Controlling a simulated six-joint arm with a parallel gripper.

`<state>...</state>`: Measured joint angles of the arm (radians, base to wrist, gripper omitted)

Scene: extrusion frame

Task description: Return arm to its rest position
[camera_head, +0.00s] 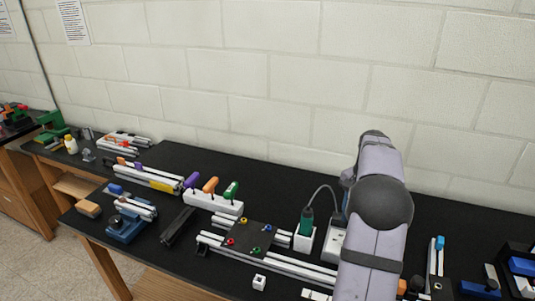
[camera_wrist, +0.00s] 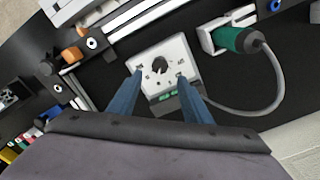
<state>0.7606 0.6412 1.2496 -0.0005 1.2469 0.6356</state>
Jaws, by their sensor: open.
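My gripper (camera_wrist: 160,82) shows in the wrist view as two blue fingers, spread apart with nothing between them. The fingers point down over a white control box (camera_wrist: 163,62) with a black knob. In the head view my grey arm rises at the right and bends toward the bench, and it hides the gripper itself. Part of the white control box (camera_head: 336,241) shows just left of the arm.
A green corded tool (camera_head: 307,220) stands in a white holder left of the arm. Screwdrivers in a white rack (camera_head: 213,201), aluminium extrusions (camera_head: 270,262) and a dark plate (camera_head: 250,236) lie further left. A block wall stands behind the black bench.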

